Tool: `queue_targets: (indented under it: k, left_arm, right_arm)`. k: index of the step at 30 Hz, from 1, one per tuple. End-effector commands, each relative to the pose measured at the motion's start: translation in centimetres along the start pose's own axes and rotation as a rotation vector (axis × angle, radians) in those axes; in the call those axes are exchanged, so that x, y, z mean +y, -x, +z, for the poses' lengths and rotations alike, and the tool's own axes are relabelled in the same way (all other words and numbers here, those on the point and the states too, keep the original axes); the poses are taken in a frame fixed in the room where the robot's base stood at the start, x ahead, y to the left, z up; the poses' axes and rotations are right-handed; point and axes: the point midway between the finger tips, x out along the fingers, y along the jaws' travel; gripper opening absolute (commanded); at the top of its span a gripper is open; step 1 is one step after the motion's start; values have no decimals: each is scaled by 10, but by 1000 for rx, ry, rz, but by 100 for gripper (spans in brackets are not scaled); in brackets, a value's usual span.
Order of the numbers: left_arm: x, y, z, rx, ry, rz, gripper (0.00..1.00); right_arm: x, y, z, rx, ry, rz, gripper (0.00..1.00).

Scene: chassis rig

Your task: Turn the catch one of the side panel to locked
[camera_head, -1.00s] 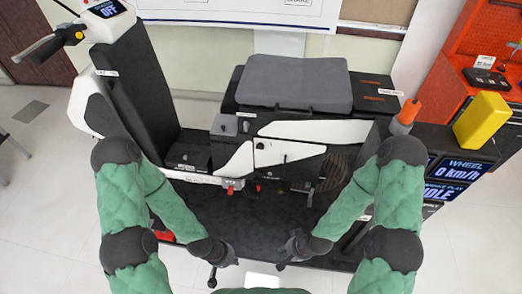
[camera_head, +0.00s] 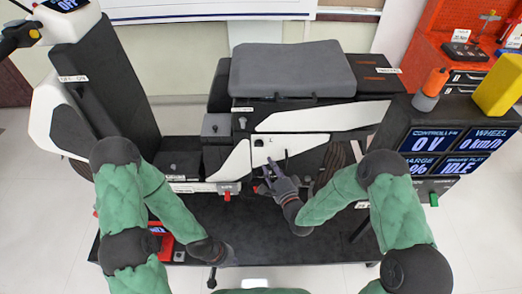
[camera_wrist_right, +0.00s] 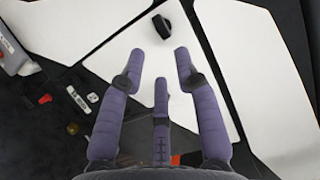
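The white side panel (camera_head: 300,143) covers the flank of the black chassis, below the grey seat. A small dark catch (camera_head: 258,142) sits on its white face; in the right wrist view it is a black knob (camera_wrist_right: 163,27) just beyond my fingertips. My right gripper (camera_head: 270,163) is in front of the panel's lower edge, and in the wrist view its fingers (camera_wrist_right: 159,60) are spread with nothing between them. It appears apart from the catch. My left gripper (camera_head: 222,256) hangs low over the dark deck at the left; its fingers are too unclear to judge.
A red latch (camera_head: 227,195) sits on the ledge left of the panel. An orange-handled tool (camera_head: 432,88) and display screens (camera_head: 430,140) stand at the right. A red box (camera_head: 163,242) is beside my left arm. The dark deck (camera_head: 265,235) is mostly clear.

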Motion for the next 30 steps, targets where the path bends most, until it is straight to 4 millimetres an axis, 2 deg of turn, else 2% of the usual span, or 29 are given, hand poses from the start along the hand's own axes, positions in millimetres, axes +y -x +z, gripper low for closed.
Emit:
queue_targets:
  k: [9, 15, 21, 28, 29, 30]
  left_arm:
    - [-7, -19, -1, 0, 0, 0, 0]
    - [-9, -26, -1, 0, 0, 0, 0]
    - [-10, -28, -1, 0, 0, 0, 0]
    - [-10, -28, -1, 0, 0, 0, 0]
    - [-10, -28, -1, 0, 0, 0, 0]
    - [-10, -28, -1, 0, 0, 0, 0]
  right_arm:
    - [3, -57, 1, -1, 2, 0, 33]
    - [3, -81, 1, -1, 1, 3, 33]
    - [2, -90, 0, 0, 1, 4, 33]
    - [2, -91, 0, 0, 1, 4, 33]
    - [2, -91, 0, 0, 1, 4, 30]
    - [2, -91, 0, 0, 1, 4, 19]
